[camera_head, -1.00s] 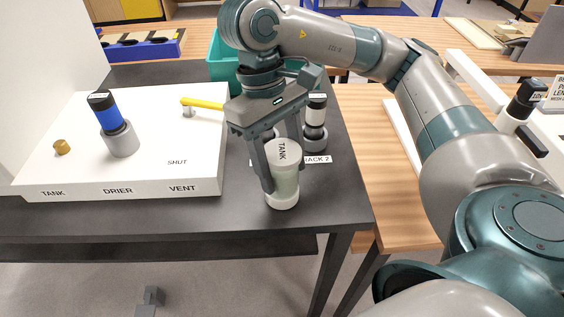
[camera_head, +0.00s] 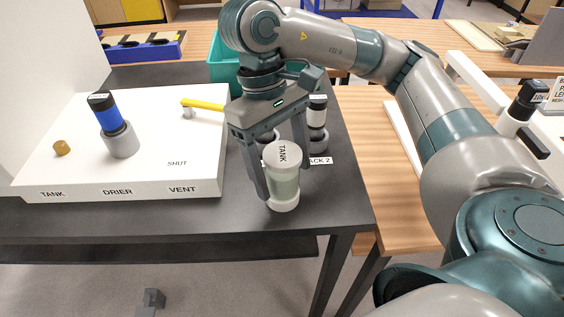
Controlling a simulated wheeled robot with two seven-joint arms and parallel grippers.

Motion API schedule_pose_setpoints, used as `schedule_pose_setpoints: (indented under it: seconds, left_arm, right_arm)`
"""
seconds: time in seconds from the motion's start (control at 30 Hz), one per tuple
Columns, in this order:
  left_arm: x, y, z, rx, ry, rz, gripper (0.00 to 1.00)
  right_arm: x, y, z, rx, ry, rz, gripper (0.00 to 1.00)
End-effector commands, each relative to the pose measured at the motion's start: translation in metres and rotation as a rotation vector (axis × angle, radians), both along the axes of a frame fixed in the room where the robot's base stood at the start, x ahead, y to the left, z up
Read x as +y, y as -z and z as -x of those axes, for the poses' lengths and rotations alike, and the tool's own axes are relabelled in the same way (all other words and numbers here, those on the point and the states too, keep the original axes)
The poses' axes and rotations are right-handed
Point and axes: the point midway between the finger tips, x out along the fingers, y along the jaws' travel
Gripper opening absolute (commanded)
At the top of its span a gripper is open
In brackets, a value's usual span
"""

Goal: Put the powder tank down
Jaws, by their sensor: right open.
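The powder tank (camera_head: 284,182) is a pale greenish cylinder with a white lid marked TANK and a white base. It stands upright on the dark table (camera_head: 225,219), near the front edge. My right gripper (camera_head: 290,178) reaches down over it from above. Its fingers are open, one on each side of the tank, with a gap showing at the left finger. The right finger is partly behind the tank. My left gripper is not in view.
A white panel (camera_head: 150,180) labelled TANK, DRIER and VENT lies left, with a brass fitting (camera_head: 62,148), a blue cylinder (camera_head: 109,116) in a grey holder and a yellow lever (camera_head: 203,103). A teal bin (camera_head: 222,66) is behind.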

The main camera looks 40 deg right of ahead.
Motion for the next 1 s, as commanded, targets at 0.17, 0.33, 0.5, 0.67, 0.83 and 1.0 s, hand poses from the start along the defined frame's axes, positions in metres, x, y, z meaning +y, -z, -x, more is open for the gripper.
schedule_pose_setpoints:
  seconds: [0.17, 0.33, 0.5, 0.67, 0.83, 1.0]
  left_arm:
    - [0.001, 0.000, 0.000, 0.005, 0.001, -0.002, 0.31]
    - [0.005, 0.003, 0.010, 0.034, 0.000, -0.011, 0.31]
    - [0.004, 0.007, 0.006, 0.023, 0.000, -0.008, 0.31]
    - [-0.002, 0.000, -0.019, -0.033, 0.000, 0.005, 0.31]
    - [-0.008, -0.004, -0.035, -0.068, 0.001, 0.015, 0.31]
    - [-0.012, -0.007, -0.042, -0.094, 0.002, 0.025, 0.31]
  right_arm:
    - [0.000, -0.001, 0.000, 0.000, 0.000, 0.000, 0.70]
    - [0.000, -0.005, -0.001, -0.001, 0.000, 0.000, 0.70]
    - [0.001, -0.020, -0.005, -0.004, 0.000, 0.000, 0.70]
    - [0.002, -0.039, -0.010, -0.004, 0.000, 0.000, 0.70]
    - [0.002, -0.061, -0.016, -0.004, 0.001, 0.001, 0.70]
    - [0.003, -0.082, -0.021, -0.003, 0.001, 0.000, 0.70]
